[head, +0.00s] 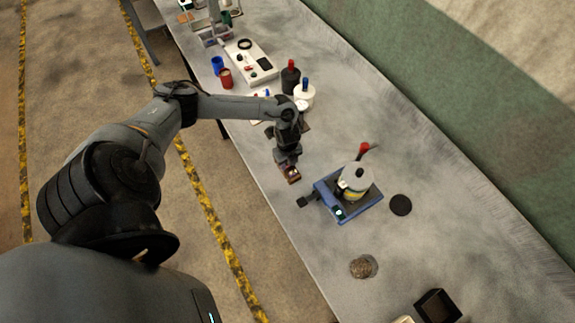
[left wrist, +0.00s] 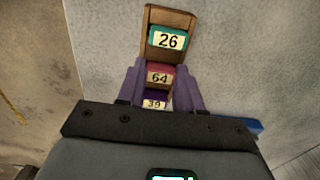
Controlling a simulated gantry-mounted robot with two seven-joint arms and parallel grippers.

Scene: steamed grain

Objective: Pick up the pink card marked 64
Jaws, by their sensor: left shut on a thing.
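The pink card marked 64 (left wrist: 159,77) sits between the two purple fingers of my left gripper (left wrist: 163,70) in the left wrist view. The gripper is shut on it. A green card marked 26 (left wrist: 169,40) lies above it in the picture, in a brown wooden holder (left wrist: 169,15). A purple card marked 39 (left wrist: 154,103) shows below it, partly hidden by the gripper's body. In the head view my left gripper (head: 288,163) points down at the small holder (head: 292,175) near the table's front edge. I cannot tell whether the card is clear of the holder.
A blue-based device with a white container (head: 356,180) stands right of the gripper. A black disc (head: 400,205), a round brown object (head: 361,267) and a black open box (head: 438,307) are nearer. Bottles (head: 304,93) and a white tray (head: 250,64) stand farther back.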

